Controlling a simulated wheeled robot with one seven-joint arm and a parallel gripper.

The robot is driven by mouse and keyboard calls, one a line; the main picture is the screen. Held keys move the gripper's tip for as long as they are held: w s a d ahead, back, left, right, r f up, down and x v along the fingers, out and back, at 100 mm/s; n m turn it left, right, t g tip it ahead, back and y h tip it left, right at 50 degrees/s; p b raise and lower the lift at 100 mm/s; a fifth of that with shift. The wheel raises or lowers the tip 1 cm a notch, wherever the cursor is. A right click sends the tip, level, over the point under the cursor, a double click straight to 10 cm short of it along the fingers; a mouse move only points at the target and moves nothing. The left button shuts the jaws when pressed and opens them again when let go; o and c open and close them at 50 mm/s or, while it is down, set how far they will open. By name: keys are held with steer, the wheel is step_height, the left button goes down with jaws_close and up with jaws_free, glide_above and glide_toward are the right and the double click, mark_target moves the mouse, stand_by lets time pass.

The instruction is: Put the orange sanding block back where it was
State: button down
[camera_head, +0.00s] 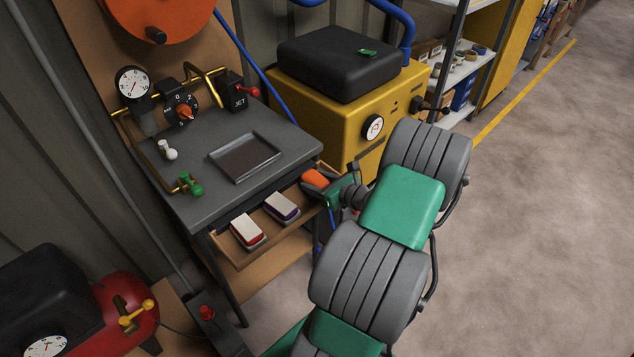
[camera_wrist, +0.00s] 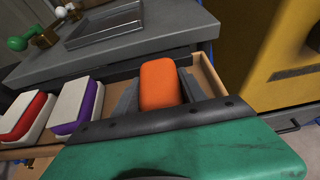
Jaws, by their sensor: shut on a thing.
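The orange sanding block (camera_head: 316,178) is at the right end of the open drawer (camera_head: 262,247) under the grey bench. It also shows in the wrist view (camera_wrist: 160,84), upright between my fingers. My gripper (camera_head: 328,186) is shut on it; the wrist view shows a finger (camera_wrist: 190,86) on each side. The block is over or in the right end of the drawer; I cannot tell whether it touches the drawer floor. A red-and-white block (camera_head: 247,231) and a purple-and-white block (camera_head: 282,207) lie in the drawer to its left.
The grey bench top (camera_head: 280,137) is above the drawer, with a shallow metal tray (camera_head: 246,157), green and white valve knobs and gauges. A yellow machine (camera_head: 330,115) stands close on the right. A red tank (camera_head: 125,312) is at lower left. Open floor lies at right.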

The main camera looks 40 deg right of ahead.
steer(key=shift+f, duration=0.2)
steer(key=c, duration=0.6)
jaws_free()
steer(key=shift+c, duration=0.2)
steer(key=shift+r, duration=0.3)
steer(key=v, duration=1.2)
steer(key=shift+p, duration=0.4)
